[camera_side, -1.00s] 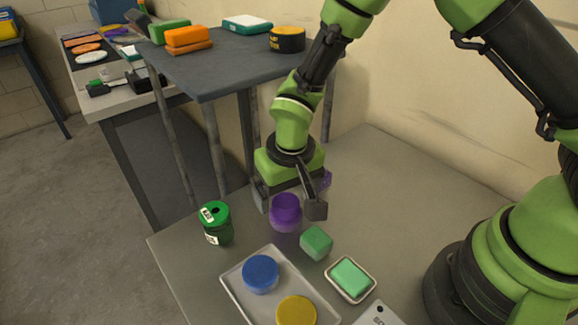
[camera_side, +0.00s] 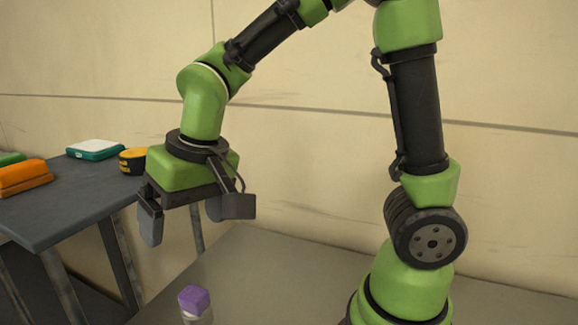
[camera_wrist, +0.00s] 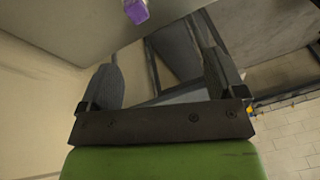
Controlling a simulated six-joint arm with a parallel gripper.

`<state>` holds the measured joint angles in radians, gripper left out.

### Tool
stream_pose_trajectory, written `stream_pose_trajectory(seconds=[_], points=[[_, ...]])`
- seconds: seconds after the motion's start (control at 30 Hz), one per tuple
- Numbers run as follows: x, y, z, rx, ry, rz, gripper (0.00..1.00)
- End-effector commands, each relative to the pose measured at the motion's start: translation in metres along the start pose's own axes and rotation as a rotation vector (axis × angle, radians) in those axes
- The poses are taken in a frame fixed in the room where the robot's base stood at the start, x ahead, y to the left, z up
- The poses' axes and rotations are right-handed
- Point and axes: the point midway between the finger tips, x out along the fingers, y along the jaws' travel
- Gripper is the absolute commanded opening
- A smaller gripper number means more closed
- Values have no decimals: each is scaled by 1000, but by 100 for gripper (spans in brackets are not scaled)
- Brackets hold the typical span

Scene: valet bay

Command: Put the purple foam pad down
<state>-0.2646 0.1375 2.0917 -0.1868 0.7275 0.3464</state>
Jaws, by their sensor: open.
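The purple foam pad (camera_side: 194,299) is a small block at the bottom of the side view. It rests on top of a pale, see-through container (camera_side: 199,319), which the frame's lower edge cuts off. In the wrist view a purple block (camera_wrist: 136,11) shows at the top edge, apart from my fingers. My gripper (camera_side: 192,218) is high above the table, well above the pad, with its fingers spread and nothing between them. Its two dark fingers also show apart in the wrist view (camera_wrist: 160,78).
The grey worktop (camera_side: 260,275) is bare to the right of the pad. A darker raised table (camera_side: 80,195) at left carries an orange block (camera_side: 24,176), a teal-and-white block (camera_side: 95,149) and a black-and-yellow round tin (camera_side: 133,160). A wall stands behind.

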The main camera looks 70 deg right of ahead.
Motion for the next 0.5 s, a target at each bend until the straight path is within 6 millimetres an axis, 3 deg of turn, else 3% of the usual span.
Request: stream_pose_trajectory(seconds=[0.03,0.2,0.33,0.5], points=[[-23,11,5,24,40,-29,89],[-74,40,34,64,146,-109,89],[-96,55,61,79,222,-158,89],[-107,64,83,84,285,-194,89]])
